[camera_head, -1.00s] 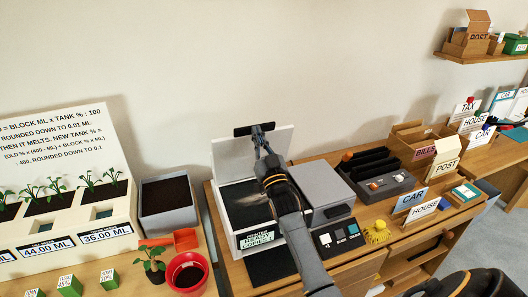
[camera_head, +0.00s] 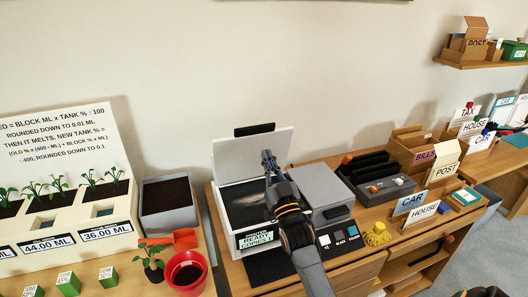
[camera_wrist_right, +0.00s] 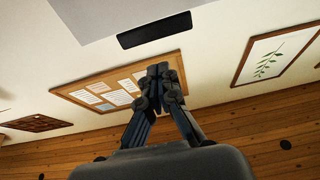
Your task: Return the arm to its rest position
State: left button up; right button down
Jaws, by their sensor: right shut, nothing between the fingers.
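My right gripper (camera_head: 268,160) shows in the head view in front of the raised lid of a grey and white copier-like machine (camera_head: 325,189). Its fingers are closed together and hold nothing. In the right wrist view the closed fingertips (camera_wrist_right: 158,72) point up toward a wall board, below the lid's dark handle (camera_wrist_right: 155,30). In the head view the lid (camera_head: 252,155) stands open, with its dark handle (camera_head: 254,130) at the top edge, apart from the gripper. My left gripper is not in view.
A red pot (camera_head: 186,272) and a grey planter box (camera_head: 168,207) stand left of the machine. The wall above the lid is clear.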

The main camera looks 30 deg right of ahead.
jog(key=s+a+f+n+g+y, duration=0.1)
jog(key=s+a+f+g+y, duration=0.1)
jog(key=s+a+f+g, duration=0.5)
jog(key=s+a+f+n+g+y, duration=0.1)
jog(key=s+a+f+g+y, duration=0.3)
jog(key=f, duration=0.6)
jog(key=s+a+f+n+g, duration=0.1)
jog(key=s+a+f+g, duration=0.15)
jog(key=s, duration=0.55)
jog(key=s+a+f+n+g, duration=0.1)
jog(key=s+f+g, duration=0.2)
jog(key=s, duration=0.5)
jog(key=s+a+f+n+g, duration=0.1)
jog(key=s+a+f+g, duration=0.15)
jog(key=s, duration=0.45)
notch_tip(320, 180, down, 27)
jog(key=s+g, duration=0.1)
jog(key=s, duration=0.1)
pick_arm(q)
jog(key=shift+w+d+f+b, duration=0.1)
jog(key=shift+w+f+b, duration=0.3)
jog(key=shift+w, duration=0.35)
pick_arm(e)
jog(key=s+d+f+g, duration=0.1)
jog(key=s+d+f, duration=0.2)
jog(key=s+f, duration=1.2)
jog(key=shift+s+d+f+h, duration=0.15)
jog(key=shift+s+f+h, duration=0.2)
jog(key=shift+s, duration=0.3)
